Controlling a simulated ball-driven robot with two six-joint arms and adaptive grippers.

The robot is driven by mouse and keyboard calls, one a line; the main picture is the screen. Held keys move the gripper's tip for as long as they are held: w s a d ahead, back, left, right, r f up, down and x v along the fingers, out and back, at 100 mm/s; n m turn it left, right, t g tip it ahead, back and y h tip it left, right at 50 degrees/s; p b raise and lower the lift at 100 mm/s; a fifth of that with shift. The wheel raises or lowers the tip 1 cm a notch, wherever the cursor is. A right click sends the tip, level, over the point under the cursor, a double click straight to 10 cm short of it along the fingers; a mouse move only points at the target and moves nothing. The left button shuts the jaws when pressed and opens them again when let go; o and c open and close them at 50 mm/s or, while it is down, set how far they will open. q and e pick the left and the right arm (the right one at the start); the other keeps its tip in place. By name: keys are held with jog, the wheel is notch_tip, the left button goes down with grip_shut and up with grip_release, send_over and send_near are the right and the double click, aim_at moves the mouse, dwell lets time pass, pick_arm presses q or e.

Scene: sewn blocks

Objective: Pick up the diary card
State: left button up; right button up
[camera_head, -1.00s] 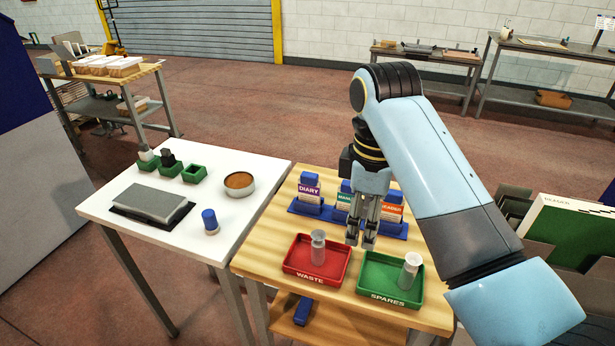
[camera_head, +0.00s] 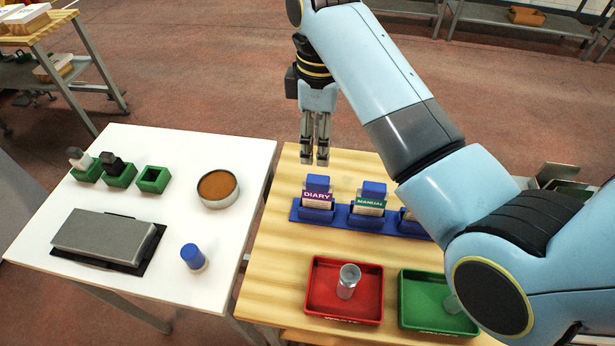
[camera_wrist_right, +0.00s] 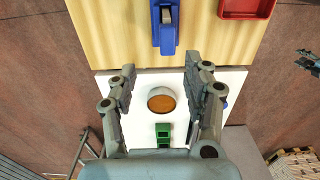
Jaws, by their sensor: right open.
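The diary card (camera_head: 317,195), white with a purple DIARY band, stands upright in the left slot of the blue rack (camera_head: 340,222). A blue block shows behind and above it. My right gripper (camera_head: 315,162) is open and empty, fingers down, above and behind the card, apart from it. In the right wrist view the open fingers (camera_wrist_right: 160,82) frame the white table, and the end of the blue rack (camera_wrist_right: 158,38) shows beyond them. A small grey jointed part at that view's right edge may be my left gripper (camera_wrist_right: 307,62); its jaws are too small to read.
The manual card (camera_head: 369,205) stands right of the diary card; a further card is mostly hidden by my right arm. Red (camera_head: 318,305) and green (camera_head: 408,318) trays sit in front. The white table (camera_head: 150,205) at left holds a round tin (camera_head: 218,189) and small green holders.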

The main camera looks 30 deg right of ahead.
aim_at(318, 178)
jog(key=f, duration=0.3)
jog(key=shift+s+f, duration=0.3)
jog(key=shift+s, duration=0.1)
jog(key=shift+f, duration=0.3)
jog(key=f, duration=0.1)
jog(key=f+p, duration=0.1)
jog(key=f, duration=0.2)
jog(key=shift+s+a+f+p, duration=0.2)
jog(key=shift+s+p, duration=0.05)
jog(key=shift+p, duration=0.05)
jog(key=shift+f, duration=0.25)
jog(key=shift+w, duration=0.1)
jog(key=c, duration=0.4)
pick_arm(q)
jog(key=s, duration=0.1)
jog(key=s+r, duration=0.1)
jog(key=shift+s+r, duration=0.3)
pick_arm(e)
grip_shut()
